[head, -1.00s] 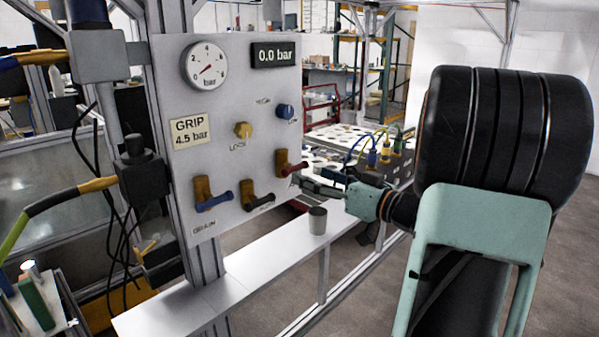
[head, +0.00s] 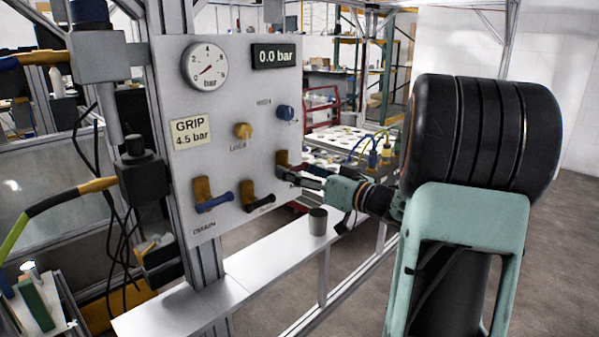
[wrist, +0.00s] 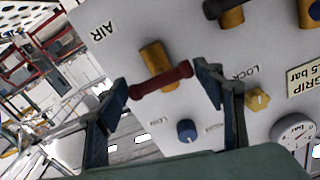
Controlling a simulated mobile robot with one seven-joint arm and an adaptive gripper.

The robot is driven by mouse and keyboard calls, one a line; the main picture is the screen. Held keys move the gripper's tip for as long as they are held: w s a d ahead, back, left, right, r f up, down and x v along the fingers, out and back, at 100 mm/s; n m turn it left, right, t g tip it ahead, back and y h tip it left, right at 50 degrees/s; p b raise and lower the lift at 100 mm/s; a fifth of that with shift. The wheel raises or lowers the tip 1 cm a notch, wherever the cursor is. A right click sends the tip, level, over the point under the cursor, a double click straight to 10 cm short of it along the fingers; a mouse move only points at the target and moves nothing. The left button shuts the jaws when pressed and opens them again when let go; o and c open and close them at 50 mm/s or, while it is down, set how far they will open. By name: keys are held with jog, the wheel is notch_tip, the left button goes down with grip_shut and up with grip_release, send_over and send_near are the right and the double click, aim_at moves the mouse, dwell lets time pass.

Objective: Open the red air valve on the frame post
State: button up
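The red air valve is on the right side of the grey panel; its brass body (head: 282,159) shows in the head view, its lever mostly behind my fingers. In the wrist view the red lever (wrist: 163,82) lies crosswise over the brass body (wrist: 156,59), near the printed word AIR. My gripper (head: 303,179) is at the panel's lower right. In the wrist view my gripper (wrist: 159,84) is open, one finger beyond each end of the lever. I see gaps between lever and fingers; depth to the panel is hard to judge.
The panel (head: 235,90) also carries a blue-handled valve (head: 212,200), a black-handled valve (head: 258,197), a yellow knob (head: 243,131) and a blue knob (head: 285,112). The gauge (head: 205,65) and display (head: 275,55) read zero. A grey cup (head: 317,222) stands on the shelf below.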

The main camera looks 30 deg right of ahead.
jog(key=shift+n+b, duration=0.3)
jog(key=n+b, duration=1.2)
jog(key=n, duration=0.3)
jog(key=shift+d, duration=0.1)
jog(key=shift+r+n+b, duration=0.15)
jog(key=shift+n+b, duration=0.7)
jog(key=shift+n, duration=0.25)
jog(key=o, duration=0.8)
jog(key=shift+s, duration=0.1)
